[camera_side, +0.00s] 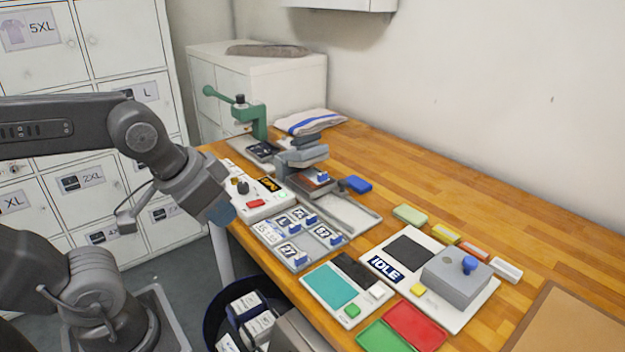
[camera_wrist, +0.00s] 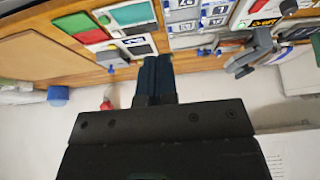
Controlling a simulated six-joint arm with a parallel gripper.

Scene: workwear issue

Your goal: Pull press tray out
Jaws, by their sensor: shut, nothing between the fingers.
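The grey press (camera_side: 303,157) stands on the bench near the middle of the side view. Its tray (camera_side: 322,187) looks like the dark plate under the press head, with a small blue knob on it; the press head partly hides it. Pale rails (camera_side: 352,214) run from under the press toward the front right and look empty. My gripper (camera_side: 222,212) is left of the press, off the bench's left edge and apart from the tray. In the wrist view its dark blue fingers (camera_wrist: 154,75) are together with nothing between them.
A green hand press (camera_side: 250,120) stands behind. The bench's right rear is clear.

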